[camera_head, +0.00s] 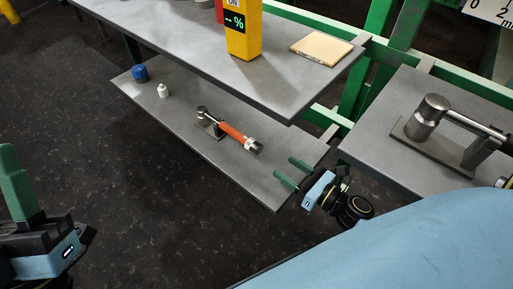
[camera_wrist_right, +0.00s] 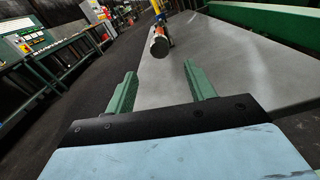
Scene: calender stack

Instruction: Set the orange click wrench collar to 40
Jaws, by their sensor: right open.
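The click wrench (camera_head: 227,131) has an orange grip and a metal head and lies on the lower grey shelf, its head on a small stand. Its pale collar (camera_head: 250,143) is at the near right end; the setting on it is too small to read. In the right wrist view the wrench (camera_wrist_right: 160,41) shows end-on, ahead of the fingers. My right gripper (camera_head: 287,172) is open and empty, to the right of the collar and apart from it. In the right wrist view its green fingers (camera_wrist_right: 160,86) stand wide apart. My left gripper (camera_head: 12,180) is at the left edge, partly cut off.
The lower shelf (camera_head: 180,115) also holds a blue cap (camera_head: 139,73) and a white bottle (camera_head: 163,90). The upper shelf (camera_head: 285,85) overhangs behind, with a yellow meter (camera_head: 243,30) and a tan pad (camera_head: 321,48). A side table (camera_head: 375,135) at right carries a large metal tool (camera_head: 431,111).

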